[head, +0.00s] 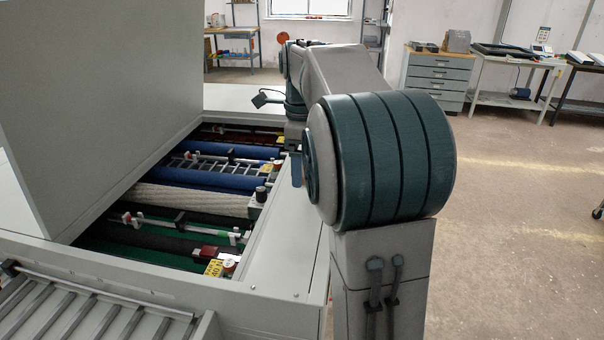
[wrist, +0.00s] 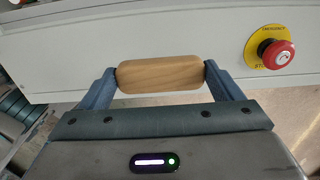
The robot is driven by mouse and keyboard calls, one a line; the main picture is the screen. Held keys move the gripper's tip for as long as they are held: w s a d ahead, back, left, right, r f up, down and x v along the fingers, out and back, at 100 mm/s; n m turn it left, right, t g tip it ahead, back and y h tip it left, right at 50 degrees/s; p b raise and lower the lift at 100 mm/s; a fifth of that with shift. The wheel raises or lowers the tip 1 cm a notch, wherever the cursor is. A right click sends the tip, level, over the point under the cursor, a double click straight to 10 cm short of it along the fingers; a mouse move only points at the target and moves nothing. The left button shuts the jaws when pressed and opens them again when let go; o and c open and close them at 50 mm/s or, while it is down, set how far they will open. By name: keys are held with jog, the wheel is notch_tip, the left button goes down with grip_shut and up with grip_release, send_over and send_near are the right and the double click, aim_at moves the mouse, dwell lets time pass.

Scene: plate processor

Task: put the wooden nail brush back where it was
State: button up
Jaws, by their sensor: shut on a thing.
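The wooden nail brush (wrist: 160,74) is a light brown, rounded block in the wrist view. My gripper (wrist: 160,76) is shut on it, with one blue finger at each end of the block. The brush lies level across the picture, in front of the pale machine side. Its bristles do not show. In the head view my arm reaches over the right side of the plate processor (head: 282,240), and the gripper's fingers and the brush are hidden or too small to make out.
A red emergency stop button (wrist: 276,56) on a yellow disc sits right of the brush. The open processor shows blue rollers (head: 215,178) and a white roller (head: 190,199). A grey drawer cabinet (head: 437,78) and tables stand at the back right.

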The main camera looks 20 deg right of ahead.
jog(key=shift+f, duration=1.85)
jog(key=shift+f, duration=0.2)
jog(key=o, duration=0.7)
notch_tip(320, 180, up, 12)
jog(key=shift+r+p, duration=0.25)
jog(key=shift+p, duration=0.3)
